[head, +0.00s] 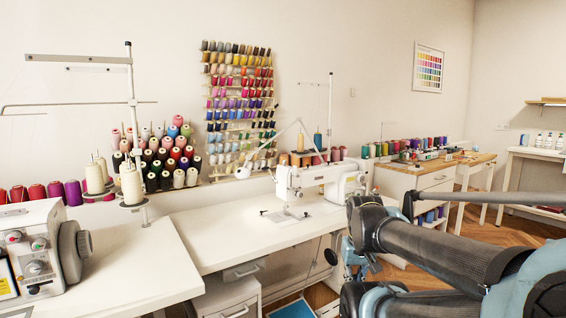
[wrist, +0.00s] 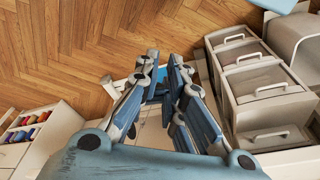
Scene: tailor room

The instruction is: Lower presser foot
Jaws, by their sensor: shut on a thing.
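The white sewing machine (head: 318,180) stands on the white table, with its needle and presser foot area (head: 286,209) at its left end. The foot is too small to tell whether it is raised or lowered. My gripper (head: 350,262) is low beside the table's right edge, below the machine. A dark round pad (head: 331,257) on a thin rod under the table is close to its left side. In the wrist view my gripper (wrist: 164,64) has its fingers close together, with a narrow gap. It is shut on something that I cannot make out.
The white sewing table (head: 235,240) has drawers (head: 243,271) under it. A blue pedal (head: 292,308) lies on the floor below. Another machine (head: 40,248) is at left. Drawers (wrist: 260,85) flank my gripper in the wrist view; wooden floor (wrist: 90,45) is open at upper left.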

